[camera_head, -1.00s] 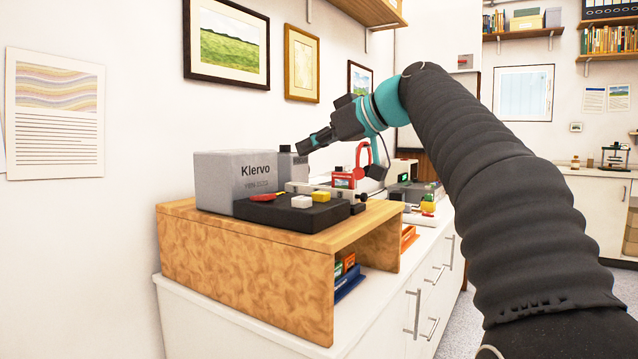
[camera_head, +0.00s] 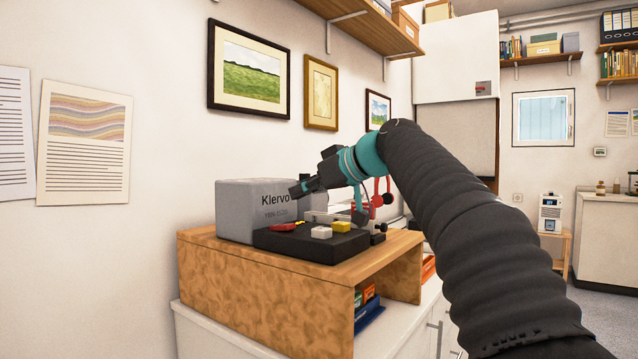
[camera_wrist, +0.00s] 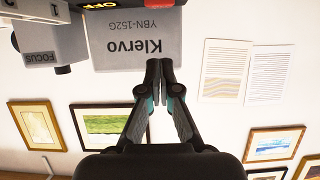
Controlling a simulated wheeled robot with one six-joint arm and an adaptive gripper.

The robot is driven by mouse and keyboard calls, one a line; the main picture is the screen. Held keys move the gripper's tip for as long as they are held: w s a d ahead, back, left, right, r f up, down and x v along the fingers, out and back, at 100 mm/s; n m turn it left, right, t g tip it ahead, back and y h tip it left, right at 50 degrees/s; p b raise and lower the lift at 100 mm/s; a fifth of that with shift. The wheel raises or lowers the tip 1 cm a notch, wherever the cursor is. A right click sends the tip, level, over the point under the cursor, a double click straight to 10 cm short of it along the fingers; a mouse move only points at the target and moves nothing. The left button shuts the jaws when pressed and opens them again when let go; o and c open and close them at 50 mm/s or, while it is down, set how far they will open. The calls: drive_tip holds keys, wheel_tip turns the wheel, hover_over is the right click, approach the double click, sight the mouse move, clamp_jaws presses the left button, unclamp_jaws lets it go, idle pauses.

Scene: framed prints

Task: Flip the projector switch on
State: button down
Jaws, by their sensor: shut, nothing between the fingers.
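The projector is a grey box (camera_head: 245,208) marked Klervo, with a black front base (camera_head: 318,247). A red switch piece (camera_head: 283,227) lies on the base at its left, near white (camera_head: 322,232) and yellow (camera_head: 341,226) pieces. In the wrist view the grey box (camera_wrist: 115,55) appears upside down. My gripper (camera_head: 296,188) is shut and empty, above the base by the box's right side. Its closed fingertips (camera_wrist: 160,66) overlap the box's face in the wrist view; contact cannot be told.
A grey block marked FOCUS (camera_wrist: 50,55) stands beside the box. The projector sits on a wooden riser (camera_head: 262,290) on a white cabinet (camera_head: 235,340). Framed prints (camera_head: 248,70) hang behind, below a wooden shelf (camera_head: 345,25).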

sight(297, 232)
drive_tip(key=shift+x, duration=1)
wheel_tip(297, 232, down, 2)
drive_tip(key=shift+f+b, duration=0.1)
drive_tip(key=shift+b, duration=0.3)
drive_tip(key=shift+s+d+f, duration=0.1)
drive_tip(key=shift+d+f, duration=0.05)
drive_tip(key=shift+f, duration=0.75)
drive_tip(key=shift+d+f+b, duration=0.1)
drive_tip(key=shift+f+b, duration=0.5)
drive_tip(key=shift+b, duration=0.3)
drive_tip(key=shift+r, duration=0.2)
drive_tip(key=shift+p, duration=0.3)
drive_tip(key=shift+s+r+p, duration=0.1)
drive_tip(key=shift+r+p, duration=0.5)
drive_tip(key=shift+r, duration=0.25)
